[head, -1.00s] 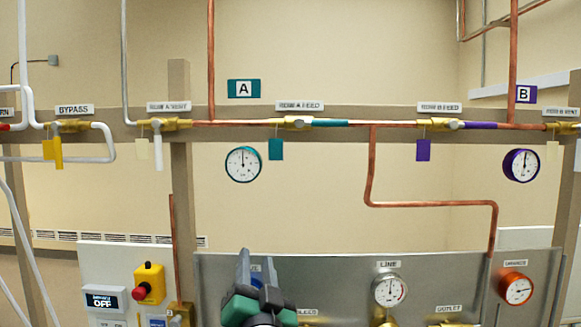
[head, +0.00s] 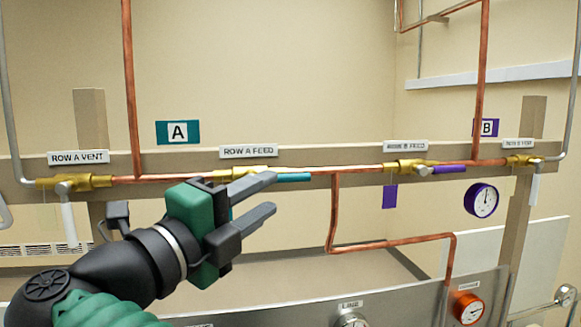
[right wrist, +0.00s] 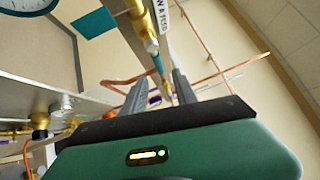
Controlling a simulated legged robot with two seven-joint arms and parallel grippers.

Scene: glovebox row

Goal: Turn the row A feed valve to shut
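The row A feed valve (head: 237,174) is a brass body on the copper pipe under its "ROW A FEED" label (head: 249,151). Its teal handle (head: 293,178) lies along the pipe, pointing right. My right gripper (head: 273,195) is open just in front of and below the handle, its upper finger overlapping the valve in the picture. In the right wrist view the brass valve (right wrist: 143,22) and teal handle (right wrist: 158,64) show beyond the gap between the spread fingers (right wrist: 160,88). I cannot tell whether they touch. My left gripper is out of view.
The row A vent valve (head: 75,183) with a white hanging handle is left. The row B feed valve (head: 408,167) with a purple handle is right. A bent copper pipe (head: 390,243) runs below. A steel panel (head: 400,299) with gauges stands underneath.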

